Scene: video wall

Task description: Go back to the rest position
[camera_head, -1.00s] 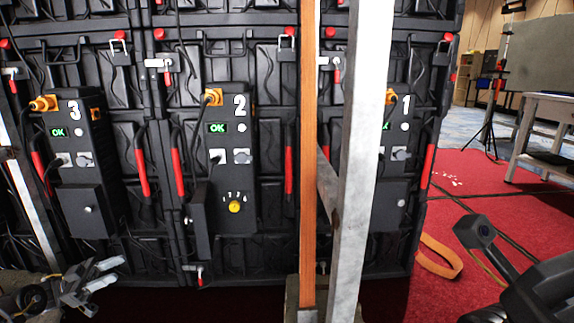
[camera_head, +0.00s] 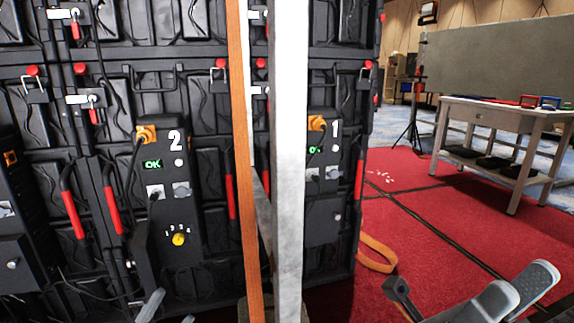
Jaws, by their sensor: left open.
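My left gripper (camera_head: 168,310) shows only as two grey fingertips at the bottom edge, left of the orange upright. The tips are apart with nothing seen between them, so it is open. The rest of it is cut off by the frame. Grey and black parts of my right arm (camera_head: 500,298) show at the bottom right, above the red carpet. No object is seen in either gripper.
The black video wall's back (camera_head: 110,170) fills the left, with control boxes 2 (camera_head: 172,220) and 1 (camera_head: 325,200).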

